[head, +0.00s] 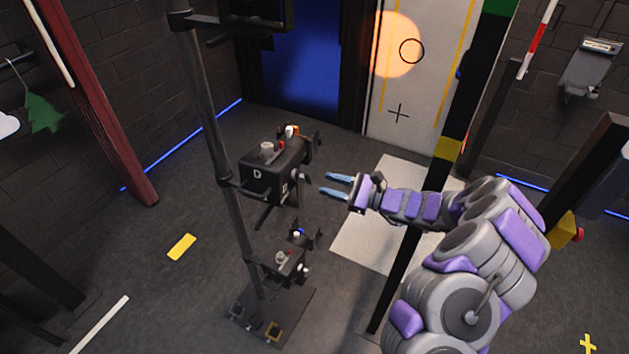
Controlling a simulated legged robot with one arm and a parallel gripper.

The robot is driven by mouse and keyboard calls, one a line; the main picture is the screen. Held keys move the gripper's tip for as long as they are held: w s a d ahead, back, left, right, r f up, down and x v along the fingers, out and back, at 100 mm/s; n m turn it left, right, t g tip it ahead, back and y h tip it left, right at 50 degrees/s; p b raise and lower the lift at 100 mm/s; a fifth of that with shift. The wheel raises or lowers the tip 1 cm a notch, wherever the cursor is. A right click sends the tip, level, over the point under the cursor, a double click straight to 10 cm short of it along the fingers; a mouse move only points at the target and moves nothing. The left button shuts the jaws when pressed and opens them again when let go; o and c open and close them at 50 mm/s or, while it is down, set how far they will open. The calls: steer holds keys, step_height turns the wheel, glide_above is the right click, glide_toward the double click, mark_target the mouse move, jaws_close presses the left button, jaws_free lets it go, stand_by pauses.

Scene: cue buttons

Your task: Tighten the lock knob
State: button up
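A black spotlight-like unit marked "D" (258,176) is mounted on a dark upright pole (213,125). A grey knob (303,178) sticks out of its right side. I cannot tell for sure which one is the lock knob. My gripper (323,184) comes in from the right. Its two blue fingers are apart and empty, pointing left at the side knob. In the picture a small gap shows between the fingertips and that knob.
A second, lower unit (284,266) is on the same pole, above a dark base plate (272,318). An orange light spot (392,45) lies on a pale panel (415,85) with a circle and cross. A dark post (397,285) stands beside my arm.

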mark_target(311, 179)
steer(key=shift+x, duration=2.7)
steer(key=shift+c, duration=0.3)
jaws_close()
